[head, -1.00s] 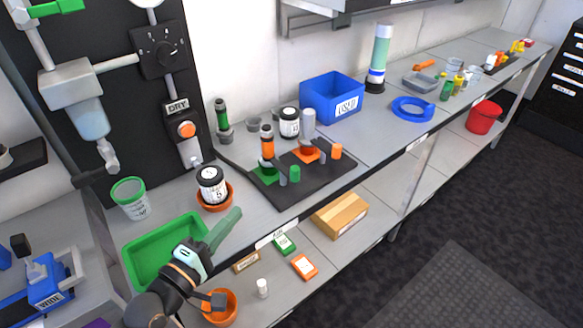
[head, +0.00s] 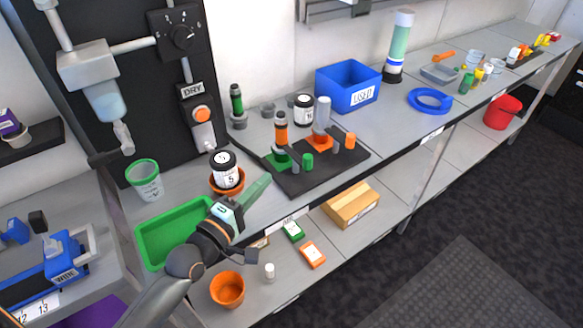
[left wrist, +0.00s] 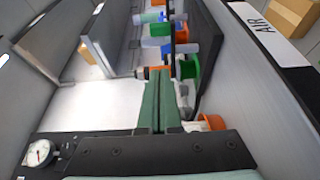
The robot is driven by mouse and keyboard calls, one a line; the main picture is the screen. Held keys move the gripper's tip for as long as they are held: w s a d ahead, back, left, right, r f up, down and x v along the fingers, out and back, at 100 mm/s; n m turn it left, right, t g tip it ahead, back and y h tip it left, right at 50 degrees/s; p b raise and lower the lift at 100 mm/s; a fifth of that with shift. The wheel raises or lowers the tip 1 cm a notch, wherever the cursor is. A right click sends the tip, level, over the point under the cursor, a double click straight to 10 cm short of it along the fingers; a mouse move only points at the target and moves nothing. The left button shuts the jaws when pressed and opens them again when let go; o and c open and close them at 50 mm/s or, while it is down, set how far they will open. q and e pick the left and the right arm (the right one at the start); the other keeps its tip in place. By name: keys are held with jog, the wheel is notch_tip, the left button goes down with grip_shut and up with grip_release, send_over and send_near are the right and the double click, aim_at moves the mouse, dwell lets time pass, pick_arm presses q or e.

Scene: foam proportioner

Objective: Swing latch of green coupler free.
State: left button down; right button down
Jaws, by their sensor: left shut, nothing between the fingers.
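The green coupler (head: 280,158) stands on a dark mat (head: 303,184) on the bench. It has a green base with an orange-banded black upright, and a small green knob (head: 308,161) stands to its right. Its latch is too small to make out clearly. My left gripper (head: 268,178) has long green fingers, shut and empty. It is just short of the mat's near left corner, in front of the coupler and apart from it. In the left wrist view the closed fingertips (left wrist: 159,70) point toward the orange and green parts on the mat.
An orange coupler (head: 320,142) stands beside the green one. A black-and-white jar (head: 225,169) in an orange dish is close left of my gripper. A green tray (head: 162,258) lies below it. A blue bin (head: 347,88) is behind the mat.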

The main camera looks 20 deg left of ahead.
pick_arm(q)
jog(key=x, duration=0.4)
jog(key=shift+w+d, duration=0.15)
jog(key=shift+w, duration=0.15)
jog(key=shift+w+d+p, duration=0.2)
jog(key=shift+w+d, duration=0.2)
jog(key=shift+d, duration=0.45)
jog(key=shift+w+d+p, duration=0.15)
jog(key=shift+w+d, duration=0.25)
jog(key=shift+d, duration=0.45)
pick_arm(e)
jog(key=shift+r, duration=0.4)
jog(key=shift+w+d, duration=0.1)
jog(key=shift+w, duration=0.1)
